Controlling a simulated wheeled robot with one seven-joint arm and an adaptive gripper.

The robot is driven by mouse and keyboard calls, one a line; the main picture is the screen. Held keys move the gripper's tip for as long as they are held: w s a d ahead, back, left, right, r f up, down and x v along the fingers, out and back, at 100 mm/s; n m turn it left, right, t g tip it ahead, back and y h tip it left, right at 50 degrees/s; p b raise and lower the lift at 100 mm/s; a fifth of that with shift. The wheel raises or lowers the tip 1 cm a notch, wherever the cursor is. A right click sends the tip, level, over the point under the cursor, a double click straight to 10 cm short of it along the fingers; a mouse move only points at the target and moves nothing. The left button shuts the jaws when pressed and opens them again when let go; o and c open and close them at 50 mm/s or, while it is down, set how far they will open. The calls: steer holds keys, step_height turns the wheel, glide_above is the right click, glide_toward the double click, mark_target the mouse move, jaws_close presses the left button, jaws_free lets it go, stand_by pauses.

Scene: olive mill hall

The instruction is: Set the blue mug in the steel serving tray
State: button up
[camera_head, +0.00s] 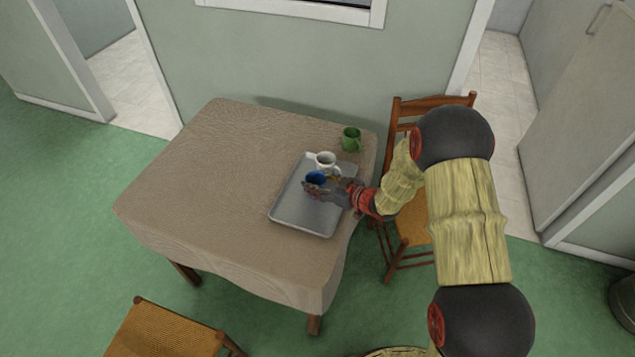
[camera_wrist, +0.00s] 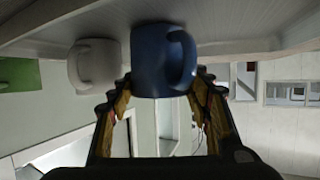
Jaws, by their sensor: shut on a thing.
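The blue mug (camera_head: 316,178) is over the middle of the steel serving tray (camera_head: 300,218), upright. My gripper (camera_head: 318,190) reaches in from the right and is shut on the mug. The wrist view is upside down; there the blue mug (camera_wrist: 150,62) sits between the two fingertips, its handle to the right. Its base is at or very close to the tray surface (camera_wrist: 235,30); I cannot tell whether it touches. The fingers hide part of the mug in the head view.
A white mug (camera_head: 326,160) stands in the tray just behind the blue mug. A green mug (camera_head: 351,138) stands on the tablecloth behind the tray. The table's left side (camera_head: 200,170) is clear. A wooden chair (camera_head: 412,215) is at its right.

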steer(key=o, duration=1.3)
steer(key=shift+f, duration=0.1)
steer(key=shift+c, duration=0.2)
steer(key=shift+s+d+r, duration=0.1)
steer(key=shift+r, duration=0.15)
steer(key=p+v, duration=0.3)
steer(key=v, duration=0.8)
steer(key=shift+s+d+r, duration=0.1)
steer(key=shift+s+d, duration=0.15)
steer(key=w+d+r+m+t+h, duration=0.25)
steer(key=d+r+h, duration=0.55)
steer(key=d+r, duration=0.5)
steer(key=s+d+r+m+g+h, duration=0.25)
steer(key=s+r, duration=0.25)
steer(key=r, duration=0.3)
steer(key=s+a+r+m+g, duration=0.1)
steer(key=s+r, duration=0.1)
steer(key=s, duration=0.7)
steer(key=s+a+r+m+g, duration=0.1)
steer(key=s+a+r+m, duration=0.1)
steer(key=s, duration=0.8)
steer(key=s+a+r+m+g, duration=0.1)
steer(key=s+r, duration=0.1)
steer(key=s, duration=0.7)
steer(key=shift+s+a+r+g+y, duration=0.2)
steer(key=shift+a+r+g+y, duration=0.1)
steer(key=shift+a+r+y, duration=0.1)
